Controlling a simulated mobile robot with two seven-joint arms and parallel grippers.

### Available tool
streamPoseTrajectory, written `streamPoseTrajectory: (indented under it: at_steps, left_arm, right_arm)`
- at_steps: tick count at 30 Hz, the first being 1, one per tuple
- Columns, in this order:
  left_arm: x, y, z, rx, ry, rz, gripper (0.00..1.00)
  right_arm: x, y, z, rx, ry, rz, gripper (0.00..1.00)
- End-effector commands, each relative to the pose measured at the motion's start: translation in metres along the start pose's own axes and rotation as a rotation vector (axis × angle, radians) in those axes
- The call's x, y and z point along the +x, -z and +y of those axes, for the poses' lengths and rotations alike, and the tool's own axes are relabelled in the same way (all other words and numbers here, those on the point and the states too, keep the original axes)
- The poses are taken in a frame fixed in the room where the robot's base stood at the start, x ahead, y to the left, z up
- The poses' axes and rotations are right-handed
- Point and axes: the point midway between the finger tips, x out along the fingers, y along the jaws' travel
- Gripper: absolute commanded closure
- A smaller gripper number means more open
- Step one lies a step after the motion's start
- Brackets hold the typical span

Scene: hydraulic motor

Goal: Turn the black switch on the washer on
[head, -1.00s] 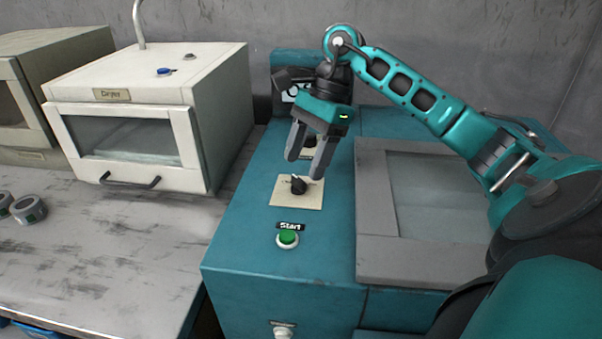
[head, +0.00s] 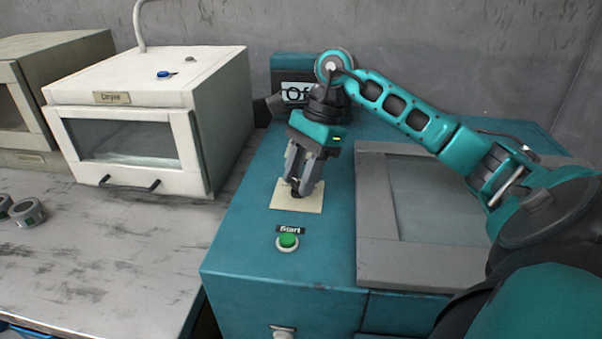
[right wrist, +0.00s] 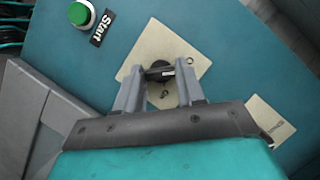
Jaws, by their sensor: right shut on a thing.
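The black switch (right wrist: 158,71) sits on a cream plate (head: 307,201) on the top of the teal washer (head: 240,245). My right gripper (head: 299,190) points down over the plate and is shut on the switch, one finger on each side of it. The right wrist view shows the fingers (right wrist: 158,85) around the knob. In the head view the fingers hide most of the switch. A display reading "Of", partly covered by my arm (head: 297,93), stands at the washer's back. My left gripper is not in view.
A green Start button (head: 288,241) is in front of the plate. A grey-framed glass lid (head: 375,250) lies to its right. A white dryer box (head: 190,130) stands left on a grey table (head: 120,250), with tape rolls (head: 28,212) at the far left.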

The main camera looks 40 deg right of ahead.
Motion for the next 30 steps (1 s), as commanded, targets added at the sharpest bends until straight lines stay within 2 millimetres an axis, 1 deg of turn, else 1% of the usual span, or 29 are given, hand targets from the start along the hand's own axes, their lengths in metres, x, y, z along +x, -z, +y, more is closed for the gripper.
streamPoseTrajectory:
  at_steps: [1,5,6,11,17,23,30]
  left_arm:
    - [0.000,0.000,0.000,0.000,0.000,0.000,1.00]
    - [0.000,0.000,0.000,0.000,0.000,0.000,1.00]
    - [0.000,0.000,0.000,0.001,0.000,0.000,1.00]
    - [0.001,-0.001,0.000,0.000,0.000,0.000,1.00]
    - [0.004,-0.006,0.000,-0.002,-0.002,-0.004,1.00]
    - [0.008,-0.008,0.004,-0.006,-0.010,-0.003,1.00]
    - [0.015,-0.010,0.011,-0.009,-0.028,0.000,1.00]
  right_arm:
    - [0.000,0.000,0.000,0.000,0.000,0.000,0.79]
    - [0.000,0.000,0.000,0.000,0.000,0.000,0.92]
    - [0.000,0.000,0.000,0.000,0.000,0.000,0.92]
    - [0.000,0.001,0.000,0.011,0.004,0.001,0.92]
    - [0.001,0.001,0.001,0.071,0.030,0.002,0.92]
    - [0.002,0.002,0.002,0.201,0.085,0.004,0.92]
    - [0.002,0.001,0.003,0.405,0.171,0.003,0.92]
